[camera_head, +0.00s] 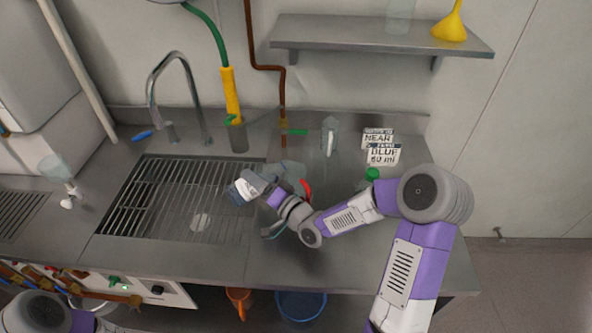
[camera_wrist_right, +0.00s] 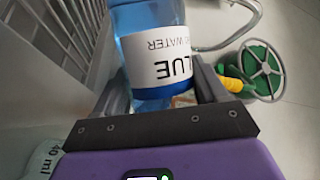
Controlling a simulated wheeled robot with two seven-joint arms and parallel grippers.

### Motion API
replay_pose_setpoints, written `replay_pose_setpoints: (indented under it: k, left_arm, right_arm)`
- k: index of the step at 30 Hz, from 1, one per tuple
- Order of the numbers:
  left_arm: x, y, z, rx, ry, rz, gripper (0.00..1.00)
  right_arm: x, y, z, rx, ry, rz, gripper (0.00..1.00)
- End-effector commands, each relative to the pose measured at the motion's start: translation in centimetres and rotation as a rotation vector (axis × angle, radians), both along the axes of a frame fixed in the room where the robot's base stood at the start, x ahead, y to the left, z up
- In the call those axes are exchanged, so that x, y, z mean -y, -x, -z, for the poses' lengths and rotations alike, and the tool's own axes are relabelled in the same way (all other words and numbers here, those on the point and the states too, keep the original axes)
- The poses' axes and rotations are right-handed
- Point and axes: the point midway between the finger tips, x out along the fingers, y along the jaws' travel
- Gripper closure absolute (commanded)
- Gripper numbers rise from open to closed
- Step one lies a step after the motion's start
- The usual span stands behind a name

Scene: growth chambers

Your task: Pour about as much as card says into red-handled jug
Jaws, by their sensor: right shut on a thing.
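My right gripper (camera_head: 252,186) is shut on a clear bottle of blue liquid (camera_head: 235,192). In the right wrist view the bottle (camera_wrist_right: 152,45) stands between the fingers, its white label partly hidden but showing "LUE" and "WATER" upside down. A clear jug (camera_head: 291,168) with a red handle (camera_head: 306,187) is behind my right wrist, partly hidden by it. The front white card (camera_head: 384,155) reads "BLUE" and an amount in ml, perhaps 60; another card (camera_head: 377,138) behind it seems to say "NEAR". My left gripper is out of view.
A clear jug with a white handle (camera_head: 329,135) stands at the back. A green cap (camera_head: 372,174) shows beside my right forearm. A slatted sink grid (camera_head: 170,190) and faucet (camera_head: 180,95) are at the left. A shelf (camera_head: 380,38) holds a yellow funnel (camera_head: 450,27).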

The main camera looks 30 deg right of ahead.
Motion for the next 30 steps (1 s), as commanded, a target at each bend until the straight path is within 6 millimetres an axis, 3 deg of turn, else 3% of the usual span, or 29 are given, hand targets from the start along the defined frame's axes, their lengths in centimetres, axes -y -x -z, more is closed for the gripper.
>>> replay_pose_setpoints:
  k: [30]
  left_arm:
    - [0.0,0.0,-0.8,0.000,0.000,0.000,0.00]
  right_arm:
    - [0.4,0.0,-2.1,0.022,-0.210,-0.001,0.70]
